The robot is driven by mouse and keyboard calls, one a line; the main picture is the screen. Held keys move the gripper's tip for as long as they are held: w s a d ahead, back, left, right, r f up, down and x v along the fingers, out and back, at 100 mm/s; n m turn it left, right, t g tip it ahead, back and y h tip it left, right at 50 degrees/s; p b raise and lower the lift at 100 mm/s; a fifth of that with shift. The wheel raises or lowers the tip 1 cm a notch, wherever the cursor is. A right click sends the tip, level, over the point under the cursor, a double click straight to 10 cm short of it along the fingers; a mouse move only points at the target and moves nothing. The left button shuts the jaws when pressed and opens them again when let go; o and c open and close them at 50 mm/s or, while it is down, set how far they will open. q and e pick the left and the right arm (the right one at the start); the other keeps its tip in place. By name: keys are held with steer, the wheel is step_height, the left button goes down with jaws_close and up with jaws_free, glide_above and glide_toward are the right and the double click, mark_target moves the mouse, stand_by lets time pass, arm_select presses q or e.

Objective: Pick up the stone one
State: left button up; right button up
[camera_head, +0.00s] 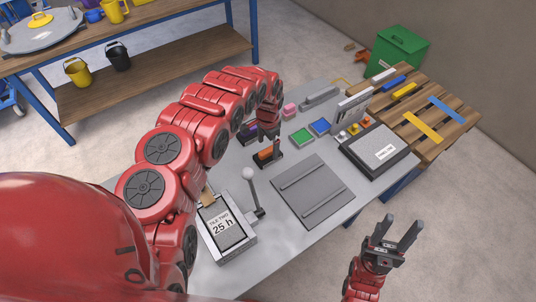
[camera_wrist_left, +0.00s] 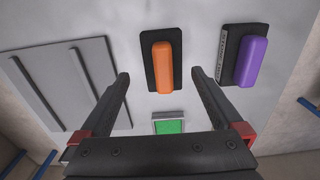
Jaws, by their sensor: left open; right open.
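No thing in view is plainly marked as the stone one. A black block with an orange handle (camera_head: 266,154) lies on the grey bench; in the left wrist view the orange handle (camera_wrist_left: 163,68) shows between my fingertips, beyond them. A similar block with a purple handle (camera_wrist_left: 253,62) lies beside it, to the right in that view. My left gripper (camera_wrist_left: 160,76) is open and empty above the bench. In the head view, its arm partly hides the purple-handled block. My right gripper (camera_head: 398,236) is open and empty, off the bench's front right edge.
A pallet (camera_head: 436,117) stands behind right.

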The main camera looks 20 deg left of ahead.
mark_target(268, 149)
arm_select(q)
steer(key=shift+f+p, duration=0.45)
steer(key=shift+f, duration=0.15)
steer(key=shift+w+f, duration=0.2)
steer(key=shift+f, duration=0.4)
steer(key=shift+a+f, duration=0.1)
steer(key=shift+f, duration=1.15)
jaws_close()
steer(key=shift+w, duration=0.1)
